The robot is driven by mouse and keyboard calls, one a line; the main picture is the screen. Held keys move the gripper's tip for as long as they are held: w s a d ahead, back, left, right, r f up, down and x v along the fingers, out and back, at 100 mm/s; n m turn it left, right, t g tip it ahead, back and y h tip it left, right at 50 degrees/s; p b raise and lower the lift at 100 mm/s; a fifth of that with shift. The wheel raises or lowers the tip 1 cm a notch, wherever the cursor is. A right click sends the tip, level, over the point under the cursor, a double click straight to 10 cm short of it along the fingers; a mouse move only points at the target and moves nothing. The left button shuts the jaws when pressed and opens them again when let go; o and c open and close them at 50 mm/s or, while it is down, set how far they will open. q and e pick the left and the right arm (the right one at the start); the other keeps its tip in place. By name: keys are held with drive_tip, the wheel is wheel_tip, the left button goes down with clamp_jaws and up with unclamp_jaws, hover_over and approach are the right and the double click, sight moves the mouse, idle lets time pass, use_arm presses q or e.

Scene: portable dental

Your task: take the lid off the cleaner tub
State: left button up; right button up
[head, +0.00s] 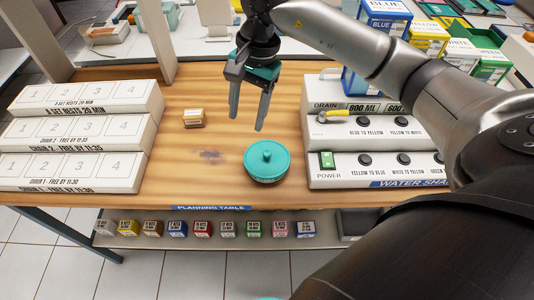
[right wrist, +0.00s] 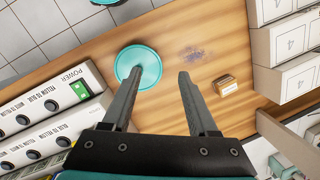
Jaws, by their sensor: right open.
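The cleaner tub (head: 268,178) stands on the wooden table near its front edge, with a round teal lid (head: 266,155) and a small central knob on top. The lid is on the tub. In the right wrist view the lid (right wrist: 150,66) shows beside and partly behind the left-hand finger. My right gripper (head: 247,122) is open and empty, pointing down, above and behind the tub, apart from the lid. Its fingers also show in the right wrist view (right wrist: 160,72). My left gripper is not in view.
A small labelled box (head: 193,118) sits left of the gripper. White stepped chair panels (head: 75,135) stand at the left, a white control panel (head: 375,160) with black knobs close to the tub's right. Several small boxes (head: 203,229) line a lower shelf. Wood left of the tub is clear.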

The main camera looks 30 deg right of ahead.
drive_tip(key=d+h, duration=0.2)
drive_tip(key=d, duration=0.3)
drive_tip(key=b, duration=0.1)
hover_over(267, 153)
drive_tip(key=f, duration=0.8)
drive_tip(key=shift+w+d+f, duration=0.2)
drive_tip(key=shift+d+f, duration=0.1)
drive_tip(key=shift+d, duration=0.05)
drive_tip(key=shift+s+a+f, duration=0.1)
drive_tip(key=shift+a+f, duration=0.05)
drive_tip(key=shift+f, duration=1.3)
drive_tip(key=shift+s+a+f, duration=0.1)
drive_tip(key=shift+a+f, duration=0.05)
drive_tip(key=shift+f, duration=1.25)
drive_tip(key=shift+c, duration=0.2)
clamp_jaws()
